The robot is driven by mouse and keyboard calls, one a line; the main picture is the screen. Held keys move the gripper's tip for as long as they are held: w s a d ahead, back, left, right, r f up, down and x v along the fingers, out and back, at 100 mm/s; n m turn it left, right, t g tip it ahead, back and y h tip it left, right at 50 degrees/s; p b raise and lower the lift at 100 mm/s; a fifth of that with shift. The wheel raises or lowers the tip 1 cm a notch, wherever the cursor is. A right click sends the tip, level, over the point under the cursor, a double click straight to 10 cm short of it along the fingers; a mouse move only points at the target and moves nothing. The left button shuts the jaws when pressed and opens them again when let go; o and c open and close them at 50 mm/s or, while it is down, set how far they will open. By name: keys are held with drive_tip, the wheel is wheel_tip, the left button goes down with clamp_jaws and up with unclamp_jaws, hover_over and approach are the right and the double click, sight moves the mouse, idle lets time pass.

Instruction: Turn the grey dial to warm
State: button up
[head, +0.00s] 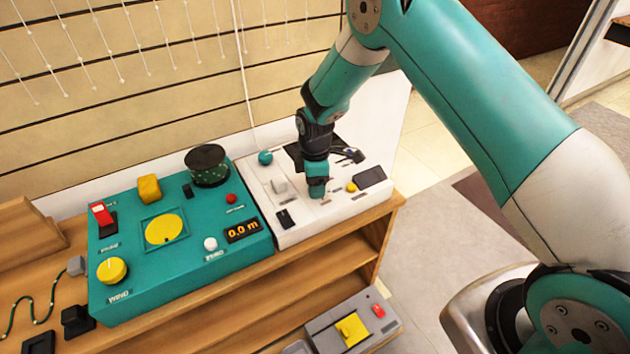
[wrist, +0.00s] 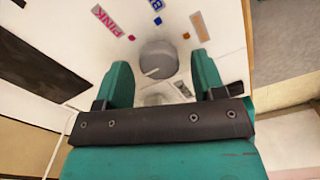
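In the wrist view a round grey dial (wrist: 158,58) with a short white pointer line sits on a white panel. Coloured marks and labels surround it; one reads PINK (wrist: 106,20), one starting with B (wrist: 158,5) is cut off. A pale label (wrist: 183,89) by the right finger is too small to read; I cannot make out the word warm. My gripper (wrist: 160,63) is open, a finger on each side of the dial with gaps between. In the head view my gripper (head: 317,190) points down over the white panel (head: 318,226) and hides the dial.
A teal console (head: 134,262) with yellow knobs, a red switch and a 0.0 m display (head: 242,231) stands left of the white panel.

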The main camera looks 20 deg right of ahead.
wheel_tip(320, 180, up, 17)
drive_tip(key=shift+r, duration=0.2)
idle(0.4)
drive_tip(key=s+a+r+m+y+p, duration=0.25)
drive_tip(key=s+r+m+p, duration=0.2)
drive_tip(key=s+r, duration=1)
drive_tip(key=s+a+r+m+y+p, duration=0.1)
drive_tip(key=s+r+m+p, duration=0.2)
drive_tip(key=s, duration=1.4)
wheel_tip(320, 180, up, 3)
drive_tip(key=shift+a+m+y, duration=0.2)
drive_tip(key=shift+m+y, duration=0.15)
drive_tip(key=shift+m, duration=0.4)
